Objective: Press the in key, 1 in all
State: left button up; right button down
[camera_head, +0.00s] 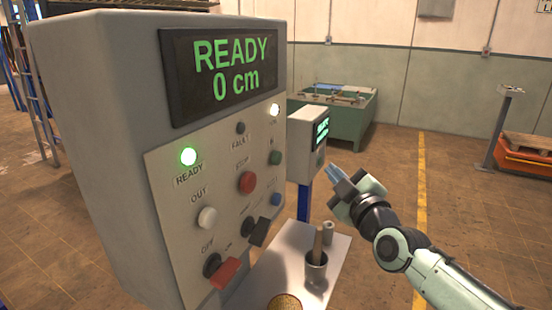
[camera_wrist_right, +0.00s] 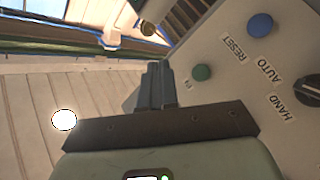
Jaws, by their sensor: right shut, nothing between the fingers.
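The in key is a round green button (camera_head: 275,158) on the right side of the grey control panel (camera_head: 170,245). It also shows in the right wrist view as a green button (camera_wrist_right: 202,72), with a small, partly hidden label beside it. My right gripper (camera_head: 333,172) is shut and empty, to the right of the panel and apart from the green button in the head view. In the wrist view its closed fingertips (camera_wrist_right: 158,70) are just left of the green button; I cannot tell the depth gap. The display (camera_head: 228,70) reads READY 0 cm. My left gripper is not in view.
Near the green button are a red STOP button (camera_head: 247,182), a white OUT button (camera_head: 207,217), a blue RESET button (camera_wrist_right: 260,25) and a black HAND/AUTO selector (camera_wrist_right: 308,90). The READY lamp (camera_head: 188,157) glows green. A metal cup (camera_head: 315,270) stands on the shelf below.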

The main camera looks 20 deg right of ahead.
aim_at(277, 159)
pick_arm(q)
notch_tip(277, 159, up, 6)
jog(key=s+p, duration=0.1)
jog(key=p, duration=0.6)
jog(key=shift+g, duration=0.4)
pick_arm(e)
jog(key=w+a, duration=0.5)
jog(key=w, duration=0.2)
jog(key=shift+a, duration=0.4)
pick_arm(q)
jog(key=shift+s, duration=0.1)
pick_arm(e)
jog(key=shift+s, duration=0.1)
pick_arm(q)
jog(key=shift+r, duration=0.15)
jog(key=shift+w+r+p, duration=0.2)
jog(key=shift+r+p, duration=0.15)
jog(key=shift+p, duration=0.2)
pick_arm(e)
jog(key=shift+w+a, duration=0.25)
jog(key=shift+w, duration=0.15)
